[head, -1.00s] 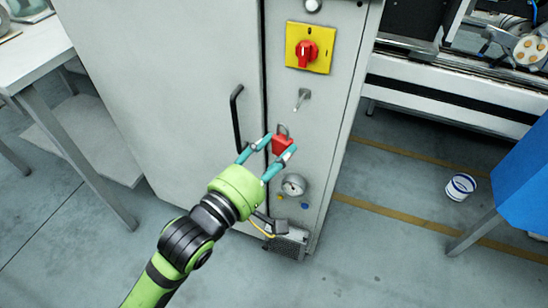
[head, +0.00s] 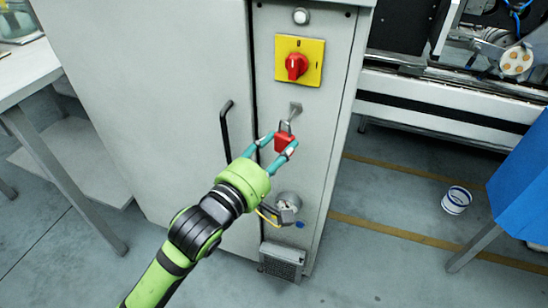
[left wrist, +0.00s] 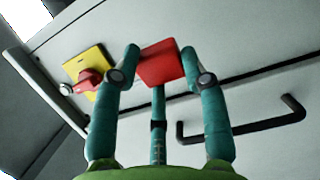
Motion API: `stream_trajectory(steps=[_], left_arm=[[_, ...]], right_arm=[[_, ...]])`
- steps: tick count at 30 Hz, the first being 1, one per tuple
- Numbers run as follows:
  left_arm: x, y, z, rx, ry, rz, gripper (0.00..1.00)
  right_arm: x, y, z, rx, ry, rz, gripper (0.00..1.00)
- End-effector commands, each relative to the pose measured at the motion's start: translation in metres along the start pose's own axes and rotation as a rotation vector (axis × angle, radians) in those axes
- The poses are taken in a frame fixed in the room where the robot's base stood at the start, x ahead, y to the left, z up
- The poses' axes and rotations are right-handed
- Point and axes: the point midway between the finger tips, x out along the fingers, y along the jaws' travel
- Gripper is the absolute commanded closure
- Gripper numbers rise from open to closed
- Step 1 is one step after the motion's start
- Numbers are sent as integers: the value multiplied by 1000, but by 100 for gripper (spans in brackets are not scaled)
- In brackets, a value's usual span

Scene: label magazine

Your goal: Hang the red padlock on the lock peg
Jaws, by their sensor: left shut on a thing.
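The red padlock (head: 285,142) is held between the fingertips of my left gripper (head: 277,144), in front of the grey cabinet. Its shackle points up, near the lock peg (head: 296,108), a small metal peg on the cabinet front below the yellow plate. In the head view the shackle top overlaps the peg's lower end; I cannot tell whether it is around the peg or only in front of it. In the left wrist view the red padlock body (left wrist: 160,64) sits between the teal fingers; its shackle and the peg are hidden. My right gripper is not in view.
A yellow plate with a red rotary switch (head: 297,67) is above the peg. A black door handle (head: 226,131) is left of the padlock.

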Motion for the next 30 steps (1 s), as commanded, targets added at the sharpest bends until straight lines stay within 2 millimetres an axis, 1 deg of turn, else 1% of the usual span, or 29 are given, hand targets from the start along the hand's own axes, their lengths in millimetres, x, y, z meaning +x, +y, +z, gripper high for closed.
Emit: stream_trajectory(steps=[1,8,13,30], left_arm=[[3,-1,-1,1,-1,3,97],[16,-1,-4,0,1,1,97],[23,-5,-6,-2,0,1,97],[26,-9,-8,0,1,2,97]], right_arm=[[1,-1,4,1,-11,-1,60],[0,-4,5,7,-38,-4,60],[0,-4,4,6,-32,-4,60],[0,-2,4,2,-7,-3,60]])
